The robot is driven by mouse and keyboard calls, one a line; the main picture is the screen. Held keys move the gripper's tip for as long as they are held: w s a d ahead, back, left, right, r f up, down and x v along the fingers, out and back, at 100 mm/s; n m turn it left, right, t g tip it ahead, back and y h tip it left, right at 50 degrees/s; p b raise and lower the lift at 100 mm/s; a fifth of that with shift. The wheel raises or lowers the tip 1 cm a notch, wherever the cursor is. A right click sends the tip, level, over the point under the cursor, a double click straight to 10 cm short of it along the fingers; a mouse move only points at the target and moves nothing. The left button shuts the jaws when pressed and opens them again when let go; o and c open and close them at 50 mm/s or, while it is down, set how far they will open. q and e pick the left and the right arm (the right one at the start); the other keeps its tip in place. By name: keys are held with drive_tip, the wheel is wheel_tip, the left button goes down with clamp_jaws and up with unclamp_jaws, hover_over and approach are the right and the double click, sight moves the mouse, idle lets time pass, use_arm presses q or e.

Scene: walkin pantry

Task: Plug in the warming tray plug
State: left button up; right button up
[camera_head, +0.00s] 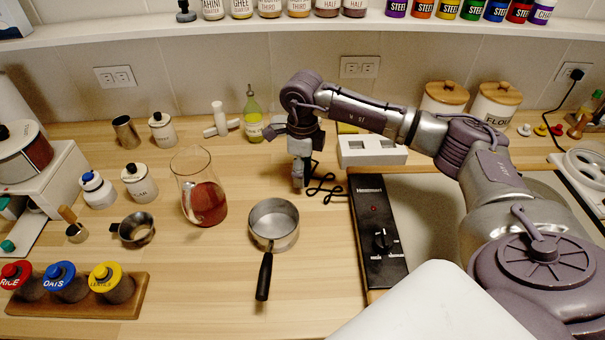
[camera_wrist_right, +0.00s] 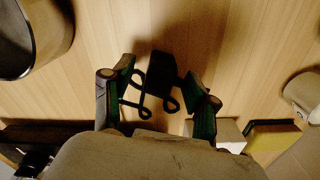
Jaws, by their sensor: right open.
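The warming tray (camera_head: 425,205) lies at the right of the counter, with a black control panel (camera_head: 378,225) and dial on its left side. Its black looped cord (camera_head: 325,190) lies on the wood left of the panel. My right gripper (camera_head: 298,182) points down just left of the cord. In the right wrist view, the open right gripper (camera_wrist_right: 158,92) has the black plug (camera_wrist_right: 162,70) and cord loops between its spread fingers, with gaps at the sides. The head view does not show the plug clearly. A wall outlet (camera_head: 360,67) is behind my right arm. My left gripper is out of view.
Another outlet (camera_head: 115,76) is at the back left; a third (camera_head: 575,72) at right has a black plug in it. A saucepan (camera_head: 273,222) and glass pitcher (camera_head: 203,195) stand left of the gripper. A green bottle (camera_head: 252,118) and white box (camera_head: 372,151) are behind.

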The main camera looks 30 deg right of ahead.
drive_tip(key=shift+c, duration=0.3)
clamp_jaws()
drive_tip(key=shift+r, duration=0.15)
